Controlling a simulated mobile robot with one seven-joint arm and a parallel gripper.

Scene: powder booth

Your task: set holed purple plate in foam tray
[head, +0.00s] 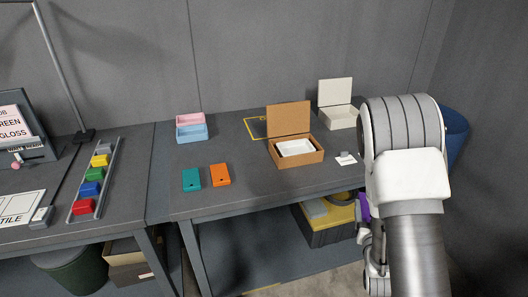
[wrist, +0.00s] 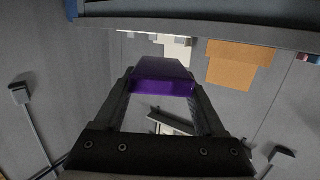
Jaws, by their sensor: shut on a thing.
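My gripper (wrist: 162,80) is shut on the purple plate (wrist: 163,72), which sits between the two fingers in the wrist view. No hole shows on the face I see. In the head view only a purple sliver (head: 363,206) shows beside my arm at the right, in front of the table and low; the fingers are mostly hidden by my arm. The white tray (head: 297,148), which looks like the foam tray, lies inside an open brown box (head: 312,158) on the table, left of and beyond my gripper. The tray looks empty.
On the table (head: 245,195) are teal (head: 191,180) and orange (head: 220,175) plates, stacked pink and blue trays (head: 192,128), a white open box (head: 341,115) and a small card (head: 346,159). A yellow-lidded bin (head: 325,220) stands below. A blue bin (head: 456,135) is at right.

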